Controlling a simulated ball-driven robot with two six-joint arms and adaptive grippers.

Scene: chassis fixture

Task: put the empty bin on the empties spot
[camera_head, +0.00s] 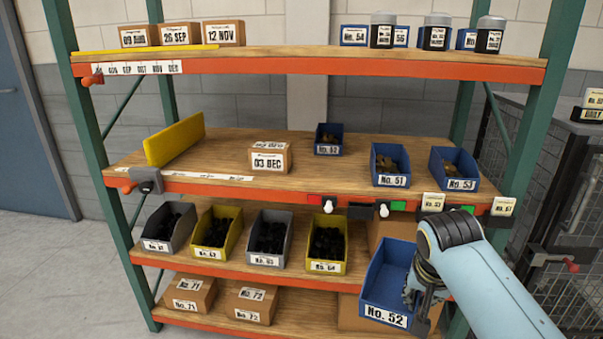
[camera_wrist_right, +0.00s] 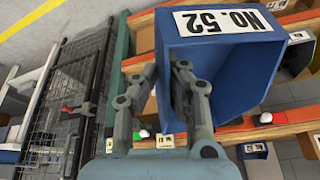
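A blue bin labelled No. 52 (camera_head: 385,285) is held tilted in front of the lower shelves at the right; the inside that I can see is empty. My right gripper (camera_head: 415,298) is shut on its right side wall. In the right wrist view the bin (camera_wrist_right: 225,75) fills the upper middle, with the fingers (camera_wrist_right: 168,85) on either side of a wall. My left gripper is not in view. I cannot make out a marked empties spot.
Blue bins with parts, No. 51 (camera_head: 390,181) and No. 53 (camera_head: 461,184), stand on the middle shelf (camera_head: 220,150) with another blue bin (camera_head: 329,150) behind. A 03 DEC carton (camera_head: 269,170) and a yellow divider (camera_head: 175,139) stand left. Filled grey and yellow bins (camera_head: 216,262) sit below.

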